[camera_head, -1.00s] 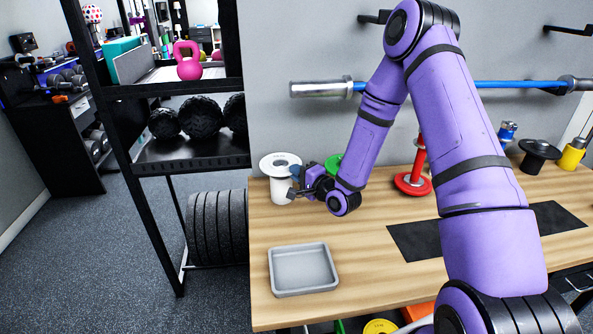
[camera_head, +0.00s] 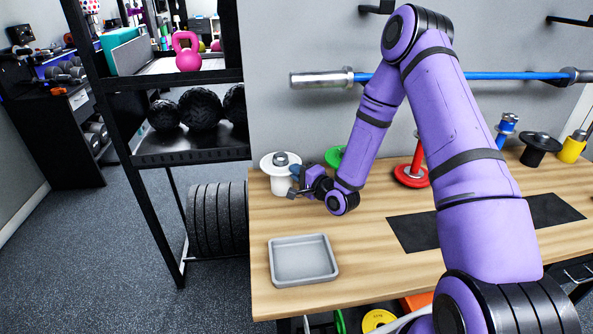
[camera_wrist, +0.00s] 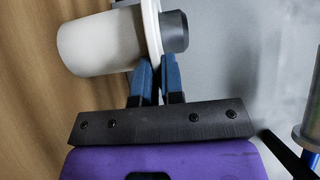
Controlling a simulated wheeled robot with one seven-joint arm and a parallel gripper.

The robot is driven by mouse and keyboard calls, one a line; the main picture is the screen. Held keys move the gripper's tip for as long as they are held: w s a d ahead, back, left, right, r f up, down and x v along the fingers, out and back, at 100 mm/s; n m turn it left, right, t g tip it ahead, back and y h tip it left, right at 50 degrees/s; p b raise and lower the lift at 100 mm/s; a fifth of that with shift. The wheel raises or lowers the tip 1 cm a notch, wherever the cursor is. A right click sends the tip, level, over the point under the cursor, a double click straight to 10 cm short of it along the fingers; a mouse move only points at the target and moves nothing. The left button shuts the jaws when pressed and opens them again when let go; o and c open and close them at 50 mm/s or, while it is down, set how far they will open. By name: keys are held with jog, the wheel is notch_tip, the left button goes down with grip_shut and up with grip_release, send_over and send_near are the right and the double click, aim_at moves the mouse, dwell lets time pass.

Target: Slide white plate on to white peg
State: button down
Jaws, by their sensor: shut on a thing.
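The white plate (camera_head: 267,164) is a flat round disc at the back left of the wooden table. It sits around the white peg (camera_head: 282,186), whose wide white cylinder is below it. The peg's grey tip (camera_head: 281,158) sticks up through the plate's hole. In the wrist view the plate (camera_wrist: 152,30) is edge-on between the white cylinder (camera_wrist: 98,44) and the grey tip (camera_wrist: 174,31). It looks close to the cylinder's end; contact is unclear. My gripper (camera_head: 295,182) is at the plate's right side. Its blue fingers (camera_wrist: 158,72) are shut on the plate's rim.
A grey tray (camera_head: 303,262) lies at the front left of the table. A green plate (camera_head: 335,157) and a red peg (camera_head: 416,162) stand right of my gripper. Blue, black and yellow pegs stand farther right. A black shelf rack (camera_head: 190,158) is at left. A barbell (camera_head: 450,76) hangs above.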

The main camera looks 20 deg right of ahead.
dwell(0.5)
jog(key=c, duration=1.2)
grip_release()
jog(key=shift+o, duration=0.2)
jog(key=shift+f, duration=0.1)
jog(key=shift+s, duration=0.1)
jog(key=v, duration=1)
jog(key=shift+s, duration=0.3)
jog(key=shift+d, duration=0.1)
